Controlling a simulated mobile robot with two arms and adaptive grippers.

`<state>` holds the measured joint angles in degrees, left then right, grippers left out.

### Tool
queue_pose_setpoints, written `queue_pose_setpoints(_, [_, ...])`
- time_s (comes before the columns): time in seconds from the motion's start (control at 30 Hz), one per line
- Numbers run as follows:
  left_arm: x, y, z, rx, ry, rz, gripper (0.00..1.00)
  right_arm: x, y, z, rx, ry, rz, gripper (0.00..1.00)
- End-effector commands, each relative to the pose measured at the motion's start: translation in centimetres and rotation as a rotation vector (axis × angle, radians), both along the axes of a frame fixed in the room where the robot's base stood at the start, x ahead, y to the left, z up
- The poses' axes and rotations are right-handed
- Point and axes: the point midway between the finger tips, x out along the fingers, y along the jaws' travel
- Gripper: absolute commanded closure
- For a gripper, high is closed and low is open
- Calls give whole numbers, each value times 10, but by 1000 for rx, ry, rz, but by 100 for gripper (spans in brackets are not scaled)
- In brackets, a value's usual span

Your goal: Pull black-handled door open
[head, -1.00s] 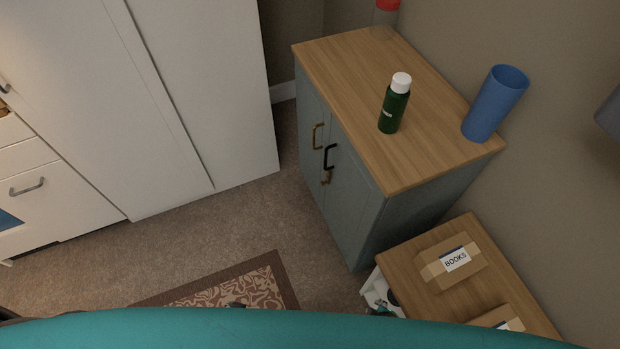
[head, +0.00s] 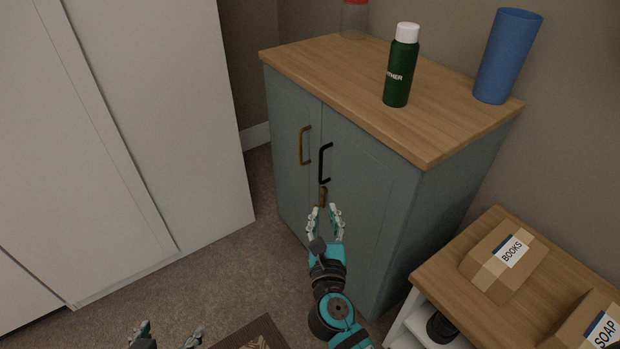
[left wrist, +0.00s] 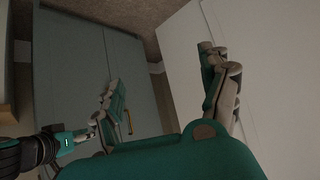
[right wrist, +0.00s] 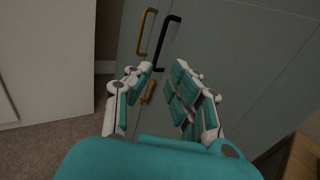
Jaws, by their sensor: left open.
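The grey-blue cabinet's right door (head: 370,180) is shut and carries the black handle (head: 322,164). The black handle also shows in the right wrist view (right wrist: 164,43). My right gripper (head: 325,208) is open and empty, just below the black handle and apart from it, near a small brass latch (head: 323,196). In the right wrist view, the handle's lower end lies just beyond the gap between the fingers (right wrist: 165,72). My left gripper (head: 166,332) is open and empty, low and left, away from the cabinet; its fingers also show in the left wrist view (left wrist: 165,75).
The left door has a brass handle (head: 304,146). A green bottle (head: 401,68), blue cup (head: 507,57) and red-lidded jar (head: 354,18) stand on top. A white wardrobe (head: 130,120) stands left. A low shelf with boxes (head: 502,262) stands right.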

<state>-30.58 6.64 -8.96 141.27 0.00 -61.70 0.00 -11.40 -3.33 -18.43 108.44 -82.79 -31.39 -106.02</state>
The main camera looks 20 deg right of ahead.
Motion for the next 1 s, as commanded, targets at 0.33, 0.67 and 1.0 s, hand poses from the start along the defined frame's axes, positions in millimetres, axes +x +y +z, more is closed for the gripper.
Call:
queue_pose_setpoints(0.33, [16, -6, 14, -24, -105, -9, 21, 59, -14, 2, 2, -3, -1, 80])
queue_pose_setpoints(0.67, [49, -22, 58, -93, -399, -28, 21, 128, -31, 0, 3, -2, 0, 80])
queue_pose_setpoints(1.0, [61, -31, 100, -150, -632, -42, 21, 164, -40, 0, 3, 1, 1, 80])
